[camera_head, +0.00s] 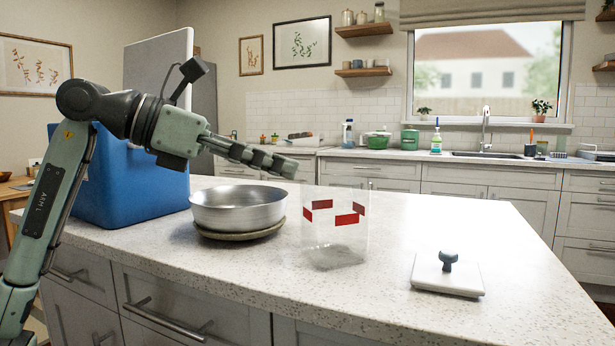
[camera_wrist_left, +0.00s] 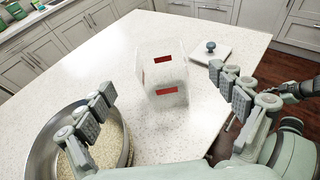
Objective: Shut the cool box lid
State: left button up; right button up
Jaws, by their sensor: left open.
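The blue cool box (camera_head: 130,185) stands at the left of the counter, partly hidden behind my left arm. Its pale lid (camera_head: 150,68) stands raised, nearly upright, above the box. My left gripper (camera_head: 268,160) is in front of the box and to its right, above the metal pot, pointing right and away from the lid. Its fingers are spread and empty in the left wrist view (camera_wrist_left: 165,108). The cool box and lid do not show in that view.
A metal pot (camera_head: 238,208) sits on a round mat beside the box. A clear container with red marks (camera_head: 335,240) stands right of it. A white lid with a blue knob (camera_head: 447,275) lies farther right. The counter's right part (camera_head: 490,225) is largely clear.

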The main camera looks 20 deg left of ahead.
aim_at(147, 63)
jog(key=k+j, duration=0.25)
jog(key=j, duration=0.15)
jog(key=k+j, duration=0.25)
jog(key=j, duration=0.15)
jog(key=k+j, duration=0.25)
jog(key=j, duration=0.15)
